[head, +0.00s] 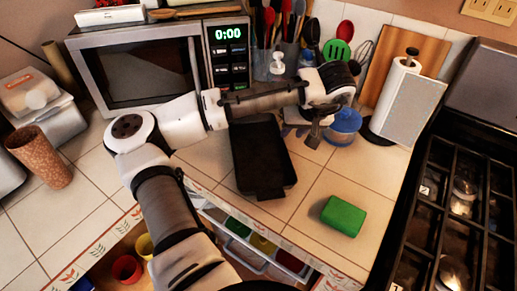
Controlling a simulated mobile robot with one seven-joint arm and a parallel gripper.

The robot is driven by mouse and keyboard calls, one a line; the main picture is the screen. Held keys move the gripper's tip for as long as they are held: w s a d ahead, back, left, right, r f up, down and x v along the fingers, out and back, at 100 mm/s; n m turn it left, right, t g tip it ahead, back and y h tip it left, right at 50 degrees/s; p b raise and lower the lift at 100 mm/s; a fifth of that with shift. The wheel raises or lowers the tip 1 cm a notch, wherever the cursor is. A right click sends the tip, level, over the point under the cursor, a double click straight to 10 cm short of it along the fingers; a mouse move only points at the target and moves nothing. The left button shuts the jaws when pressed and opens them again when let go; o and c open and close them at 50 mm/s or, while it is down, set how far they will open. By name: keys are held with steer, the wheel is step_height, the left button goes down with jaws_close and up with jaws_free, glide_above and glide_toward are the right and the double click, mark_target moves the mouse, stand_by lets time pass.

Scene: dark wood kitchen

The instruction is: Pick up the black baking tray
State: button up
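The black baking tray (262,160) lies flat on the tiled counter in front of the microwave, in the head view. It is a dark rectangle with a narrower tab at its near end. My arm crosses over the tray's far end and hides part of it. My gripper (314,136) is to the right of the tray, above the counter and apart from the tray as seen here. It points down and looks dark and small, so I cannot tell whether its fingers are open or shut.
A blue-lidded container (343,127) is just right of my gripper. A green sponge (343,216) lies front right. The microwave (146,72) stands behind, the paper towel roll (397,95) and stove (452,205) to the right. An open drawer (262,243) is below the counter's front edge.

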mark_target(284, 143)
steer(key=shift+p+x, duration=1.15)
steer(key=shift+x, duration=1.8)
steer(key=shift+s+f, duration=0.1)
steer(key=shift+s, duration=0.05)
steer(key=shift+c, duration=0.2)
jaws_close()
